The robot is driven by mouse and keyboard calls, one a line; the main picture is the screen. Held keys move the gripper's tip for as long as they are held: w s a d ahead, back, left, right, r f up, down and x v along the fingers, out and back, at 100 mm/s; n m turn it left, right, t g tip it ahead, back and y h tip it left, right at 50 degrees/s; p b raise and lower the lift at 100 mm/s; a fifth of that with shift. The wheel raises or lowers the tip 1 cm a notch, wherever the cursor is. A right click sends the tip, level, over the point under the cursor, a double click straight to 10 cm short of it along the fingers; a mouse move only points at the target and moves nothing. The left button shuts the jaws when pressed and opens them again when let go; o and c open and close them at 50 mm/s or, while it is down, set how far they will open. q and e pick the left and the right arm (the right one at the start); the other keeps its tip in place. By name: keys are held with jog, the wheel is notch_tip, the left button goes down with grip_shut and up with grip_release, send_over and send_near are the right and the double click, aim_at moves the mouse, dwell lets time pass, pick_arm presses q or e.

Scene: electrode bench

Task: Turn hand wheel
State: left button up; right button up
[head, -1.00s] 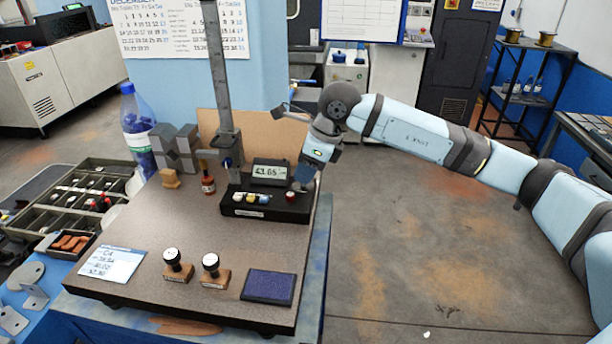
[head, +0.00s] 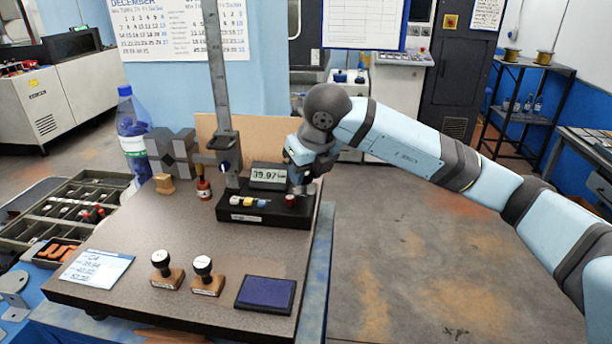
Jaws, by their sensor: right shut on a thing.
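A height gauge stands on the bench plate, with a tall grey column (head: 215,75) and a black base (head: 250,212). Its display (head: 269,175) appears to read 39.97. My right gripper (head: 302,183) points down at the right end of the gauge, just beside the display and above the red knob (head: 290,200). It is shut on what is probably the hand wheel, which the fingers and wrist hide. The gauge's slider (head: 228,150) sits low on the column. My left gripper is not in view.
Grey blocks (head: 172,150), a bottle (head: 133,135) and a small red bottle (head: 204,189) stand left of the gauge. Two stamps (head: 205,278), an ink pad (head: 266,293) and a note card (head: 95,268) lie in front. Floor right of the bench is clear.

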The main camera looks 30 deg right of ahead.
jog(key=shift+m, duration=0.4)
jog(key=o, duration=0.6)
jog(key=shift+o, duration=0.2)
jog(key=shift+r, duration=0.1)
jog(key=v, duration=1.3)
jog(key=shift+a+r, duration=0.25)
jog(key=shift+r, duration=0.05)
jog(key=shift+s, duration=0.1)
